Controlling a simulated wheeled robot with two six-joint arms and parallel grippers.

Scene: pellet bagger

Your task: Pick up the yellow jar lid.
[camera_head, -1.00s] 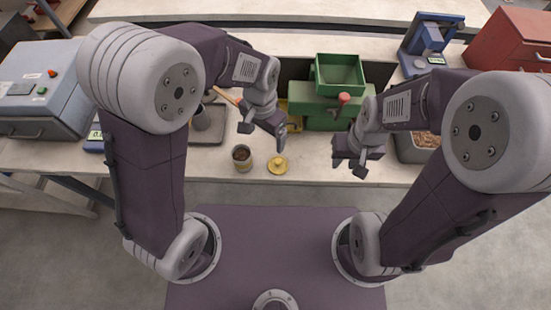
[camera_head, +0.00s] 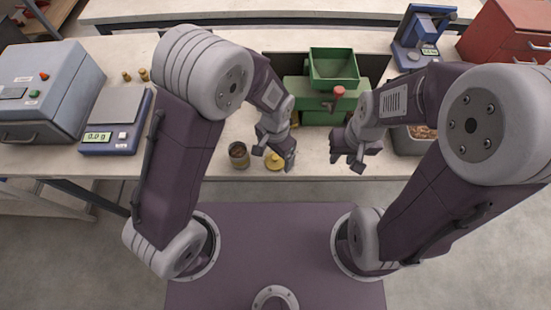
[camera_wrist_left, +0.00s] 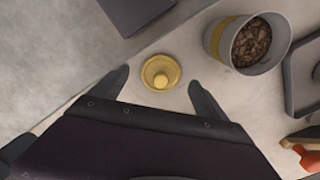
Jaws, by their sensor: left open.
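In the left wrist view the lid (camera_wrist_left: 160,72) sits between and a little ahead of the two open fingertips. My left gripper (camera_head: 274,159) is open and empty, above the lid. It also shows in the left wrist view (camera_wrist_left: 157,82). My right gripper (camera_head: 345,163) hangs over the bench to the right, apart from the lid; its jaws look spread, with nothing visible between them.
An open jar of brown pellets (camera_head: 239,155) stands just left of the lid. It shows in the left wrist view (camera_wrist_left: 217,42). A green machine (camera_head: 333,70) stands behind, a blue scale (camera_head: 112,125) to the left. The lid lies near the bench's front edge.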

